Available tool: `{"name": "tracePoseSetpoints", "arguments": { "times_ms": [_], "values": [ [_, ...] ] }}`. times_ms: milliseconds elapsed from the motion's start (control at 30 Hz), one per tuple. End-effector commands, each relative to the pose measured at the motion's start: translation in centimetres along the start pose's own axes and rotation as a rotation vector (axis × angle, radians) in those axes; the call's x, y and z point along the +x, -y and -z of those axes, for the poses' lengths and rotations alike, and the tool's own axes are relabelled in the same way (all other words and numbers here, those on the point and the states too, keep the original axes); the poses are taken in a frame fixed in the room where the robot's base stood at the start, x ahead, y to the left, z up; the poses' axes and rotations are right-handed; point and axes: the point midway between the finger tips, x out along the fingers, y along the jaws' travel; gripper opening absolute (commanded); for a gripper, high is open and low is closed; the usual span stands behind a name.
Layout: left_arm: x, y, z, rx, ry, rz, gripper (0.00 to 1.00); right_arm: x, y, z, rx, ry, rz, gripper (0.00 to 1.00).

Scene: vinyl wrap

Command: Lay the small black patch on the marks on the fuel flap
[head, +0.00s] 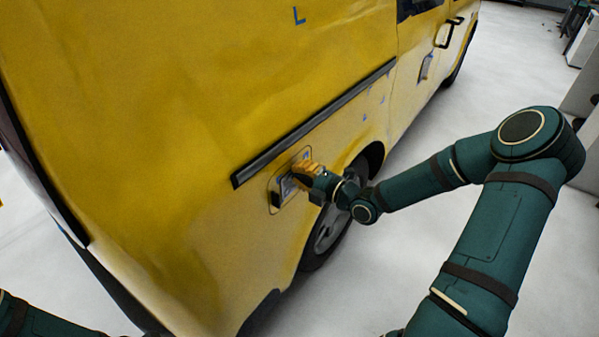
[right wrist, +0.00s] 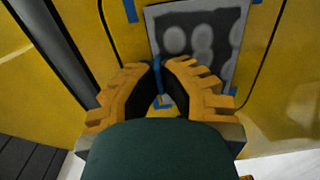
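The fuel flap (head: 276,198) is a rounded panel on the side of the yellow van, and in the right wrist view its yellow surface (right wrist: 122,32) carries blue corner marks (right wrist: 130,10). A dark grey-black patch (right wrist: 190,22) with paler round blotches lies against the flap among these marks, looking slightly tilted. My right gripper (head: 301,172) is at the flap. In the right wrist view its yellow fingers (right wrist: 160,68) are in front of the patch's lower left part, with a narrow gap between the tips; a blue strip shows through it. My left gripper is out of view.
A dark trim strip (head: 312,124) runs along the van above the flap. A wheel (head: 328,230) is just below and right of it. More blue marks (head: 299,16) and a grey piece (head: 426,67) are on the van's side. The pale floor (head: 380,270) is open.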

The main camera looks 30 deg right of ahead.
Motion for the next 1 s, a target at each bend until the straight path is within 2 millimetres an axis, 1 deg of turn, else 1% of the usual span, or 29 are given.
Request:
{"name": "tracePoseSetpoints", "arguments": {
  "times_ms": [67, 100, 167, 200, 500, 633, 767, 1000],
  "values": [
    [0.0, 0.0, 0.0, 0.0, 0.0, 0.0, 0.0, 0.0, -0.1, 0.0, 0.0, -0.001, -0.001, 0.0],
    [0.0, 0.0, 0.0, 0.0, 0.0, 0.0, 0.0, 0.1, -0.1, 0.0, 0.0, -0.001, -0.001, 0.12],
    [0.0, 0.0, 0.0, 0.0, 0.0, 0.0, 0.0, 0.0, -0.1, 0.0, 0.0, -0.001, -0.001, 0.33],
    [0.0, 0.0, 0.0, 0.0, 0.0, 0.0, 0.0, 0.0, 0.0, 0.0, 0.0, -0.001, -0.001, 0.39],
    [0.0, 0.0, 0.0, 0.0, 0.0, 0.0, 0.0, -0.1, 0.0, 0.0, 0.0, 0.0, 0.0, 0.39],
    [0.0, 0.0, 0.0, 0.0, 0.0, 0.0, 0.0, -1.1, 0.0, -0.1, -0.002, 0.002, 0.001, 0.39],
    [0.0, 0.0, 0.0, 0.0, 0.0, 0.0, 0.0, -3.2, 0.0, -0.1, -0.002, 0.004, 0.002, 0.39],
    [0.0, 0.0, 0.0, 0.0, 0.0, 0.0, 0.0, -8.1, 0.0, -0.1, -0.003, 0.004, 0.002, 0.39]
  ]
}}
